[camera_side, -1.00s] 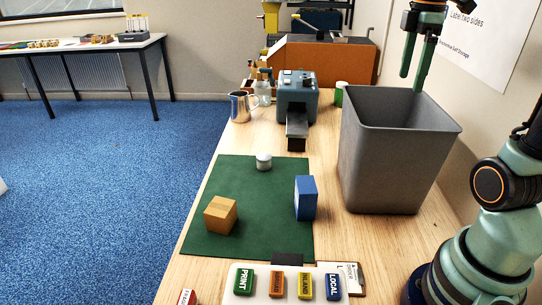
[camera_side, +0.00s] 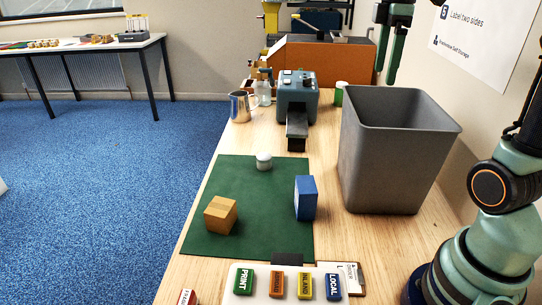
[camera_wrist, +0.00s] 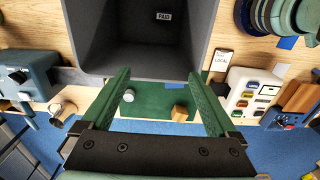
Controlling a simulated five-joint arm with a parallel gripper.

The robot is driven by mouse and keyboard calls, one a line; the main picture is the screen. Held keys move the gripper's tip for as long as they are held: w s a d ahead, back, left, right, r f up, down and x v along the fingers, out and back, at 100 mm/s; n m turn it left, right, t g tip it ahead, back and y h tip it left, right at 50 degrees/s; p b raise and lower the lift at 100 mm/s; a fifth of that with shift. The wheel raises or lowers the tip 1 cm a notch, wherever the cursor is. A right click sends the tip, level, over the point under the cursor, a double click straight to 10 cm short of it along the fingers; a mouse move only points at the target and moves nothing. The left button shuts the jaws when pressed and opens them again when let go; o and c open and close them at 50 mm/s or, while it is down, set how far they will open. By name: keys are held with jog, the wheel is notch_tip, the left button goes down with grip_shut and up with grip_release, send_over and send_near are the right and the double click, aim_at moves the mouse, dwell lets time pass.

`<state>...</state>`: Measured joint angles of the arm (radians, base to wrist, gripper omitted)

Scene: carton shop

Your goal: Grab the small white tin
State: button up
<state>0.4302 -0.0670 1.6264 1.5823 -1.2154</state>
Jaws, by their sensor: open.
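The small white tin (camera_side: 264,161) stands upright near the far edge of the green mat (camera_side: 262,190). In the wrist view it shows as a small pale round thing (camera_wrist: 129,96) just inside my left finger, well beyond the fingertips. My gripper (camera_side: 386,78) is open and empty, high above the far side of the grey bin and to the right of the tin in the side view. Both fingers spread apart in the wrist view (camera_wrist: 159,74). Nothing is between them at the tips.
The tall grey bin (camera_side: 398,150) stands right of the mat. A wooden cube (camera_side: 220,215) and a blue box (camera_side: 306,198) sit on the mat. A grey-blue machine (camera_side: 297,95) and metal jug (camera_side: 240,106) stand behind. Labelled blocks (camera_side: 277,284) line the front.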

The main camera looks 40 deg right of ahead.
dwell(0.5)
notch_tip(320, 180, up, 5)
jog(key=m+t, duration=0.8)
jog(key=t, duration=0.3)
send_over(265, 158)
jog(key=s, duration=0.1)
jog(key=shift+h, duration=0.3)
notch_tip(265, 158, down, 29)
jog(key=shift+s+r, duration=0.15)
jog(key=shift+f, duration=2.5)
jog(key=f, duration=0.1)
jog(key=w+f, duration=0.1)
jog(key=f, duration=0.1)
jog(key=shift+w+d+f, duration=0.1)
jog(key=shift+w+f, duration=0.05)
jog(key=shift+f, duration=0.15)
jog(key=shift+w+f, duration=0.4)
jog(key=shift+w, duration=0.2)
